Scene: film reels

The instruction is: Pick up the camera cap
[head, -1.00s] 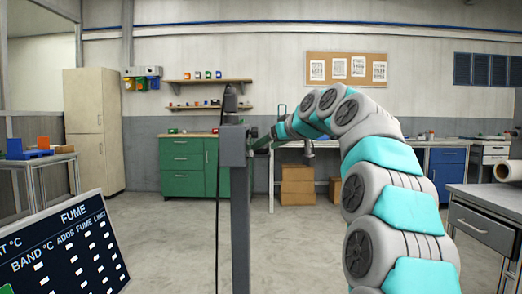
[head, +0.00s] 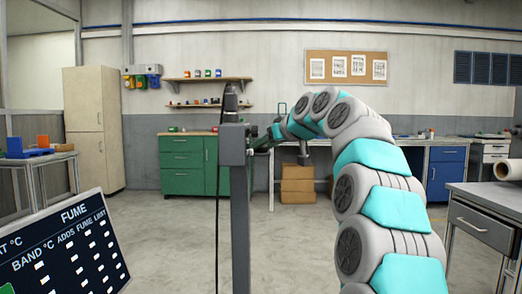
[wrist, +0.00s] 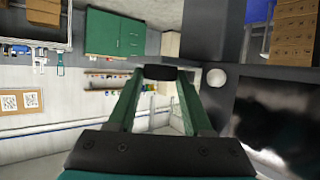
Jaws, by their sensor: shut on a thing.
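The camera cap (wrist: 161,73) is a small black piece between my fingertips in the wrist view. My gripper (wrist: 160,77) has green fingers that reach forward and are shut on the cap. In the head view my gripper (head: 262,141) is at the end of my arm, close to the right side of a grey upright device (head: 233,147). The cap cannot be made out in the head view.
In the wrist view a dark grey body with a pale round disc (wrist: 216,79) is close to the right of my fingers. A fume board (head: 66,245) stands at front left, a drawer bench (head: 485,217) at right.

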